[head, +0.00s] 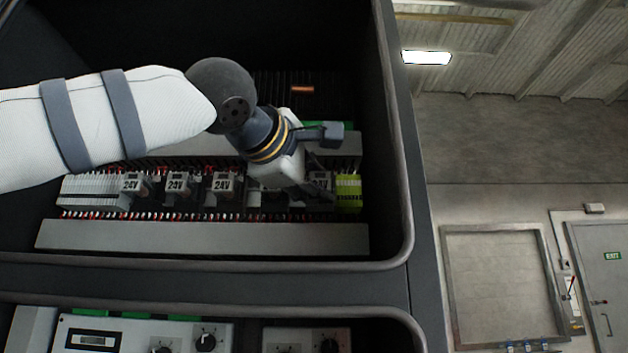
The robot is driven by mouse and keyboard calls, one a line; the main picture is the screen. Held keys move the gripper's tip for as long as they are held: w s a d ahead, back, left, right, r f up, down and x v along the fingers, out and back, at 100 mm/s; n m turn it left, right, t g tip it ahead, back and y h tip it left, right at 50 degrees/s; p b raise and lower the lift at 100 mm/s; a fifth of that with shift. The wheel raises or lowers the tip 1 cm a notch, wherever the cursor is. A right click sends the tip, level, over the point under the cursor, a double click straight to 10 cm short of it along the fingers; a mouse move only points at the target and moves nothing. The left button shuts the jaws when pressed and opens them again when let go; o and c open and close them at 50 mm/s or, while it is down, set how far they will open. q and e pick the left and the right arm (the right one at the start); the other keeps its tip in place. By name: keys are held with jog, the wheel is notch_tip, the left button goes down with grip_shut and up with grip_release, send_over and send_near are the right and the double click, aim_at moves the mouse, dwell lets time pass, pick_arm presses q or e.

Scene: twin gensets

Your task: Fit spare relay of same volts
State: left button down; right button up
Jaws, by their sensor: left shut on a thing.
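A row of grey relays with 24V labels sits on a rail inside the open cabinet: a left one (132,183), a second (177,183) and a third (224,184). My left gripper (318,187) reaches in from the left, its fingers at the right part of the row. It is shut on a grey relay (320,179) whose label is partly covered and looks like 24V. I cannot tell whether that relay is seated in a socket or apart from it. My right gripper is not in view.
A yellow-green terminal block (348,192) stands close to the right of my fingers. A grey wiring duct (200,237) runs below the row. The cabinet's right frame (396,150) is a raised edge. A panel with knobs (140,335) is below.

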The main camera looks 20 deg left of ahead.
pick_arm(q)
jog(key=shift+w, duration=0.15)
dwell(0.8)
jog(key=c, duration=1.2)
grip_release()
jog(key=s, duration=0.4)
jog(key=s+a, duration=0.1)
jog(key=s, duration=0.6)
jog(key=shift+s+a+f, duration=0.1)
jog(key=shift+s+a, duration=0.25)
jog(key=shift+s, duration=0.05)
